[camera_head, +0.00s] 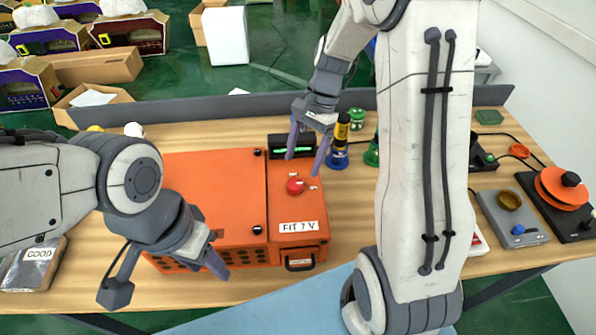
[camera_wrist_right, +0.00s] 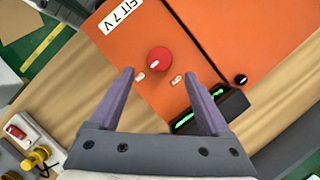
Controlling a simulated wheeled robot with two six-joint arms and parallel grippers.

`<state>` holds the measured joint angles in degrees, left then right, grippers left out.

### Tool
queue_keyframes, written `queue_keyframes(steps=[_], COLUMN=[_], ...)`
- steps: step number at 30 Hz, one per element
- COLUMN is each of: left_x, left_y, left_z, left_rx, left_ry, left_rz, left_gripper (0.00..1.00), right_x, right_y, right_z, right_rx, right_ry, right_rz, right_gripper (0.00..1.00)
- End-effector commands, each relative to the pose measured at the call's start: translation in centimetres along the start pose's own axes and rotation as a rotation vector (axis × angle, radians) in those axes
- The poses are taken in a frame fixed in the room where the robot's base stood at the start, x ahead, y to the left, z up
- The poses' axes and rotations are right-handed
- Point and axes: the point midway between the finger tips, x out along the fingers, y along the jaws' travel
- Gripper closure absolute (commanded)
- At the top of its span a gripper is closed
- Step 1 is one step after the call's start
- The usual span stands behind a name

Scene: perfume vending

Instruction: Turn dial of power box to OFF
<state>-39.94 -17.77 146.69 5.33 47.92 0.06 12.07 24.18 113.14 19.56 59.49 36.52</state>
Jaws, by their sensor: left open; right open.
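The orange power box (camera_head: 215,180) stands on the wooden table. Its red dial (camera_head: 295,186) sits on the right part of the top, near a white label reading "FIT 7 V" (camera_head: 299,226). In the right wrist view the red dial (camera_wrist_right: 160,60) has a white pointer mark, with small white labels beside it that I cannot read. My right gripper (camera_head: 307,157) is open above the back right of the box, its fingertips apart on either side of the dial's line and not touching it. My left gripper (camera_head: 214,257) is open and empty over the box's front left.
A black device with a green display (camera_head: 292,146) stands behind the box. A yellow-black tool (camera_head: 342,130) and green spools stand to its right. An orange reel (camera_head: 563,187) and a grey plate (camera_head: 512,218) are at the far right. A grey "GOOD" package (camera_head: 35,262) lies at left.

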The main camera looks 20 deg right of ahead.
Motion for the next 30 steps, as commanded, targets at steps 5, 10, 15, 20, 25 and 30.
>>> queue_keyframes(steps=[5,10,15,20,25,30], left_x=[-0.5,-0.7,-0.7,-0.7,-0.7,-0.7], left_y=[0.0,0.1,0.1,0.1,0.1,0.1], left_z=[0.0,-0.1,-0.1,-0.1,-0.1,-0.1], left_rx=[0.0,-0.001,-0.001,0.0,0.0,0.0], left_ry=[0.0,0.0,0.0,0.0,0.0,0.0], left_rz=[0.0,0.0,0.0,0.0,0.0,0.0], left_gripper=[0.5,0.5,0.5,0.5,0.5,0.5], right_x=[3.2,5.0,5.5,5.5,5.4,5.4], right_y=[0.0,-0.1,0.0,0.1,0.1,0.2], right_z=[0.2,0.2,0.0,0.0,-0.1,-0.2], right_rx=[-0.003,-0.004,-0.003,-0.001,0.0,-0.001], right_ry=[-0.002,-0.001,0.002,0.002,0.002,0.001], right_rz=[0.006,0.003,0.0,-0.001,-0.001,0.001], right_gripper=[0.19,0.19,0.19,0.19,0.73,1.0])
